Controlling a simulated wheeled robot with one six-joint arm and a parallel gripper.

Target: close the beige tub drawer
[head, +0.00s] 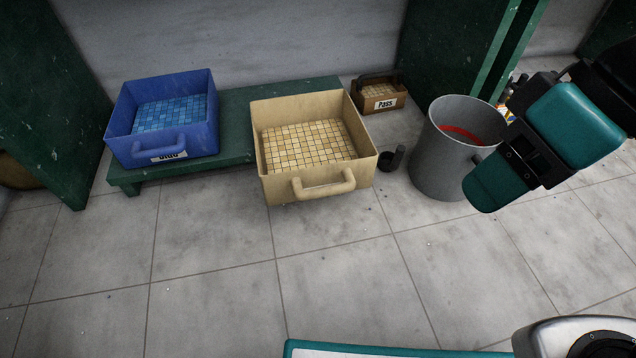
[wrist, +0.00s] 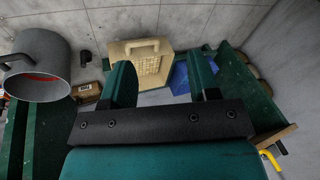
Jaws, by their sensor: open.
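The beige tub drawer (head: 264,135) is filled with cream mosaic tiles. It sits at the right end of the low green bench (head: 235,110) and juts forward past the bench's front edge. Its beige handle (head: 323,186) faces the front. In the wrist view the tub (wrist: 122,52) shows beyond the fingers, handle at the top. My gripper (head: 486,188) is open and empty, right of the tub and in front of the grey bucket in the head view. In the wrist view its two teal fingers (wrist: 162,82) stand apart with nothing between them.
A blue tub (head: 116,128) with blue tiles sits at the bench's left. A brown crate (head: 383,103) labelled "Pass", a small dark cup (head: 391,160) and a grey bucket (head: 436,165) stand to the right. The tiled floor (head: 215,260) in front is clear.

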